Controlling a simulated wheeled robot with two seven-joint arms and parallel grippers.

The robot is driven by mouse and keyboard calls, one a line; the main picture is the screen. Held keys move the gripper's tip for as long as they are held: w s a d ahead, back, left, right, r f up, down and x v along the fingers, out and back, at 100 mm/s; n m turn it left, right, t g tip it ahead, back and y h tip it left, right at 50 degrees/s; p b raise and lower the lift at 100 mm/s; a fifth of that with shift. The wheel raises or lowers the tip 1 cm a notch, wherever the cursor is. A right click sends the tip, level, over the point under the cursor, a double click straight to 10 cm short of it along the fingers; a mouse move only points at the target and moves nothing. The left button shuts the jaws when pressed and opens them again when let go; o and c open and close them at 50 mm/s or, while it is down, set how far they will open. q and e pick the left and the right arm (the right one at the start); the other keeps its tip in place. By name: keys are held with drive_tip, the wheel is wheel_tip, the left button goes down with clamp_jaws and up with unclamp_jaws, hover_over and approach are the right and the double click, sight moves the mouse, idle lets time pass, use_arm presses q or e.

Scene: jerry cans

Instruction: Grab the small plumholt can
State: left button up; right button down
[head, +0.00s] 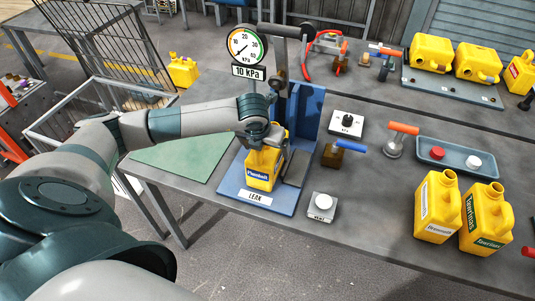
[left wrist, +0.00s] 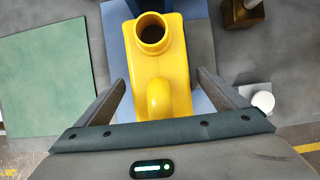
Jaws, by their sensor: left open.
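A small yellow can with a blue label that seems to read Plumholt (head: 261,170) stands upright on the blue LEAK fixture. In the left wrist view the can (left wrist: 160,62) shows from above, with its open round mouth at the top and its handle toward me. My left gripper (head: 266,142) is over the can, pointing down. In the left wrist view the left gripper (left wrist: 160,82) is open, one finger on each side of the can, with gaps between. My right gripper is not in view.
The blue LEAK fixture (head: 256,197) has an upright back plate. A gauge (head: 248,45) reading 10 kPa stands behind. A white button (head: 322,201) and a blue-handled valve (head: 343,152) are to the right. Two yellow cans (head: 436,207) (head: 485,220) stand farther right. A green mat (head: 180,157) lies left.

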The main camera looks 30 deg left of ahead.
use_arm(q)
drive_tip(key=shift+f, duration=0.1)
drive_tip(key=shift+c, duration=0.7)
drive_tip(key=c, duration=1.4)
